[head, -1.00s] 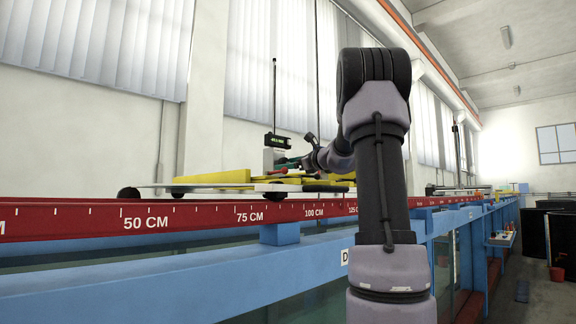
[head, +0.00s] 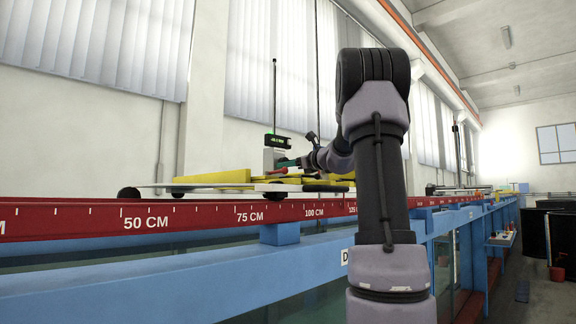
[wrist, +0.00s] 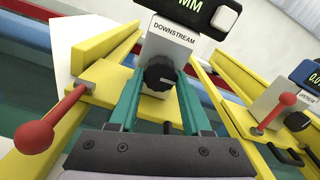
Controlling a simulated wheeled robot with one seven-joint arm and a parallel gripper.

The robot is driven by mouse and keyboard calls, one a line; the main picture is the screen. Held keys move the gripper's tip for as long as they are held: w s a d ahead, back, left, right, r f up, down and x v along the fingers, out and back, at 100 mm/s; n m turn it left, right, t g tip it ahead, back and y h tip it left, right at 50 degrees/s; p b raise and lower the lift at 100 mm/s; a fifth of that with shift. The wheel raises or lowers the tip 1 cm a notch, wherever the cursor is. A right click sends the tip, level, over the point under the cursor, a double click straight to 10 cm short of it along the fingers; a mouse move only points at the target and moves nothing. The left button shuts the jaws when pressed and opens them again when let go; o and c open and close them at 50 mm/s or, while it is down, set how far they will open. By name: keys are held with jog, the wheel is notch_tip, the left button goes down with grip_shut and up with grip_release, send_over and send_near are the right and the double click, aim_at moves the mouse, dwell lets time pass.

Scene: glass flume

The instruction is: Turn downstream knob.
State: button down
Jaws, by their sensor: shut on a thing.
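The downstream knob (wrist: 160,75) is black and ridged with a pale pointer line. It sits on the front of a grey gauge block (wrist: 166,42) labelled DOWNSTREAM, under a digital display (wrist: 187,8) ending in MM. My gripper (wrist: 161,78) has its teal fingers on both sides of the knob, shut on it. In the head view, the gauge's display (head: 277,141) glows green on its thin rod, too small to read. My gripper is small there, at the gauge below the display, and the knob cannot be made out.
Yellow carriage bars flank the gauge. A red ball-ended lever (wrist: 34,136) is at the left, and another red lever (wrist: 287,100) stands at the right beside a second gauge with a blue display (wrist: 306,75). The red scale rail (head: 190,215) runs along the blue flume.

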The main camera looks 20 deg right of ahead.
jog(key=shift+c, duration=1.8)
grip_release()
jog(key=v, duration=1)
jog(key=shift+s+d, duration=0.15)
jog(key=shift+s, duration=0.25)
